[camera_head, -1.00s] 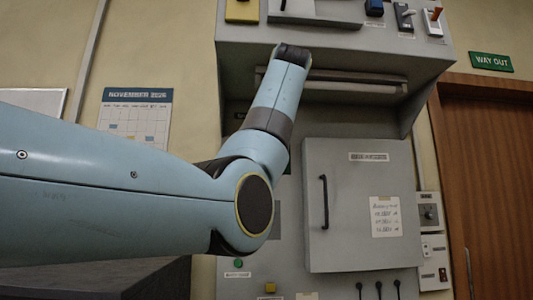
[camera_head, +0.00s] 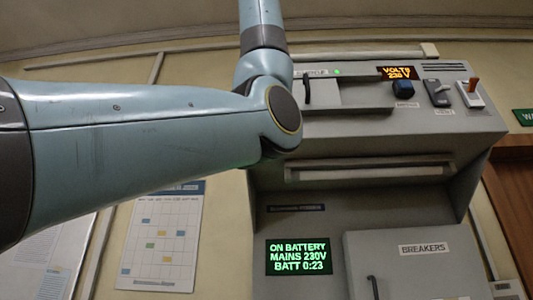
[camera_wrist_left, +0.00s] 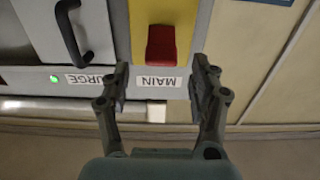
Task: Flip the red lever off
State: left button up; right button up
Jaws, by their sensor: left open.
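A red lever (camera_wrist_left: 161,45) sits on a yellow plate (camera_wrist_left: 144,12) in the left wrist view, above a label reading MAIN that appears upside down. My left gripper (camera_wrist_left: 160,78) is open, its two fingers apart on either side of the label, just short of the lever in the picture. I see no contact with the lever. In the head view my left arm rises past the top edge, so its gripper is out of that view, and the arm hides the console's left part. My right gripper is not in view.
A dark handle (camera_wrist_left: 70,30) stands out beside the yellow plate. A green screen (camera_head: 299,257) reads ON BATTERY. A breakers door (camera_head: 420,270) is below.

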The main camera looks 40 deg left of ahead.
pick_arm(q)
jog(key=p+x, duration=0.1)
jog(key=x, duration=0.2)
jog(key=shift+w+a+r, duration=0.1)
jog(key=shift+w+a, duration=0.15)
jog(key=shift+w, duration=0.05)
jog(key=shift+w+a, duration=0.15)
jog(key=shift+w, duration=0.2)
jog(key=shift+s, duration=0.1)
